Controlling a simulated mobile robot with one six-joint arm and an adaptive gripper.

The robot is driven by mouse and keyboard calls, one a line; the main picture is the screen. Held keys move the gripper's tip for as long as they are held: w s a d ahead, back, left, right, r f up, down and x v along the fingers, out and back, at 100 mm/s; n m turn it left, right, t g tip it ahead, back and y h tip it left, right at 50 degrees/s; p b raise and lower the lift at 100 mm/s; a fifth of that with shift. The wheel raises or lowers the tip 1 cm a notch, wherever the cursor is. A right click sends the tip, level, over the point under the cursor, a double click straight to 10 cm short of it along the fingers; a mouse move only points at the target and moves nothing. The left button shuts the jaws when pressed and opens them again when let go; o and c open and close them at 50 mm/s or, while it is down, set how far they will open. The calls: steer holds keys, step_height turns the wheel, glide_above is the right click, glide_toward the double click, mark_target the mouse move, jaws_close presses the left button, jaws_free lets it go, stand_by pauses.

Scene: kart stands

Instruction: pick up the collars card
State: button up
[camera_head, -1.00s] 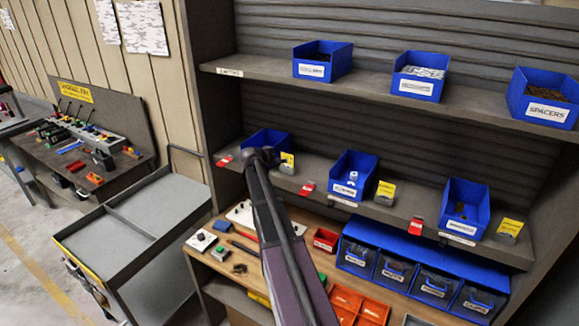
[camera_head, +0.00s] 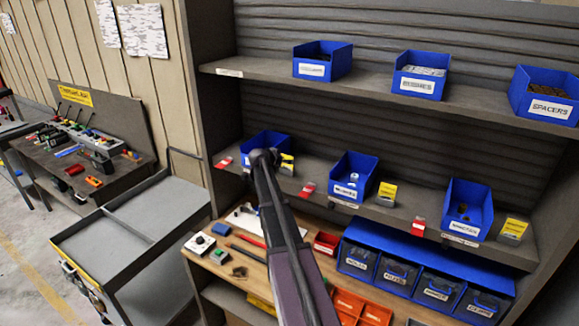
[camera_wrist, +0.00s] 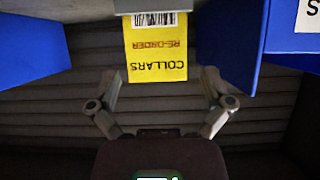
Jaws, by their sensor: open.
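The yellow collars card (camera_wrist: 157,58) hangs upside down in the wrist view, with "COLLARS" and "RE-ORDER" print and a barcode strip at its top. My gripper (camera_wrist: 162,74) is open, with one finger on each side of the card's lower part. I see gaps on both sides and no clear contact. In the head view, a yellow card (camera_head: 287,163) shows at the middle shelf's front edge, partly hidden by my wrist. It appears to be the same card. My fingers are hidden there.
Blue bins flank the card, the left bin (camera_head: 266,141) and the middle bin (camera_head: 353,178). Red tags and other yellow cards (camera_head: 387,194) line the shelf edge. A workbench with black-fronted drawers (camera_head: 399,272) is below. A grey cart (camera_head: 120,228) stands left.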

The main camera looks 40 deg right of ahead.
mark_target(287, 165)
steer(key=shift+b+x, duration=0.6)
steer(key=shift+x, duration=1.1)
steer(key=shift+c, duration=0.2)
steer(key=c, duration=0.5)
